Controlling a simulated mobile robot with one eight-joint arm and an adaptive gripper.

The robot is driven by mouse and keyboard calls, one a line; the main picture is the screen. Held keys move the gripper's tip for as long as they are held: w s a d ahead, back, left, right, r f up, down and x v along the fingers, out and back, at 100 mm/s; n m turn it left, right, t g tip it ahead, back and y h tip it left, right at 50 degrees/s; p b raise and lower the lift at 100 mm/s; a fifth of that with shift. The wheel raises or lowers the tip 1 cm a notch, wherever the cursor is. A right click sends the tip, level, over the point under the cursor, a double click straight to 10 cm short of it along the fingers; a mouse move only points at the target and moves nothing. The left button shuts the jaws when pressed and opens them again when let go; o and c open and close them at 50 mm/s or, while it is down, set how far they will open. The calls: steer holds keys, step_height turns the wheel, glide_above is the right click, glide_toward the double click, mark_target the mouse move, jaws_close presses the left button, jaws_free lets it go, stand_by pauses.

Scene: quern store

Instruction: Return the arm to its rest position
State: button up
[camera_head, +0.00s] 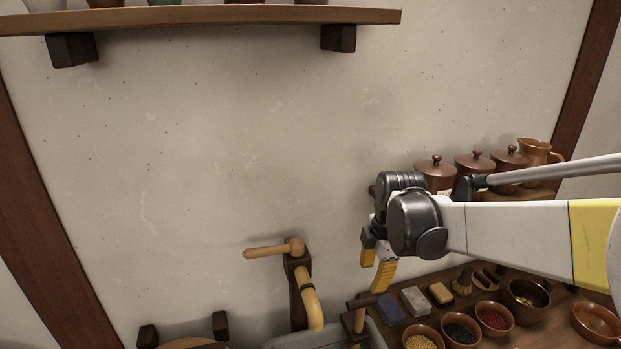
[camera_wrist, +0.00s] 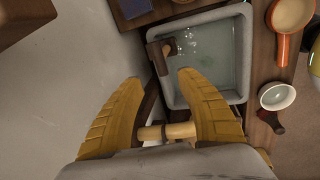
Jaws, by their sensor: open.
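My gripper (camera_head: 376,264) hangs from the arm in front of the wall, right of the wooden tap and above the bench. Its yellow fingers are partly hidden by the wrist in the head view. In the wrist view my gripper (camera_wrist: 160,82) has its two yellow fingers spread wide apart. A pale wooden peg-like piece (camera_wrist: 165,132) shows between them; I cannot tell how far beyond the fingers it lies. No object is seen held. My arm (camera_head: 505,235) reaches in from the right edge.
A tap with a wooden lever (camera_head: 268,250) and curved spout (camera_head: 309,300) stands near. A grey basin (camera_wrist: 236,60) holds water with pale spots. Bowls (camera_head: 421,338), blocks (camera_head: 414,300) and lidded jars (camera_head: 435,174) crowd the right. A shelf (camera_head: 200,15) hangs above; the wall between is bare.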

steer(key=s+r+m+t, duration=0.1)
steer(key=s+m+t, duration=0.1)
steer(key=s+m, duration=0.7)
steer(key=s+r+m+t+b, duration=0.1)
steer(key=s+r+m+t, duration=0.1)
steer(key=s+m, duration=0.7)
steer(key=shift+s+a+r+m+t, duration=0.3)
steer(key=shift+s+m+t, duration=0.1)
steer(key=shift+m, duration=0.2)
steer(key=shift+f, duration=0.1)
stand_by(5.5)
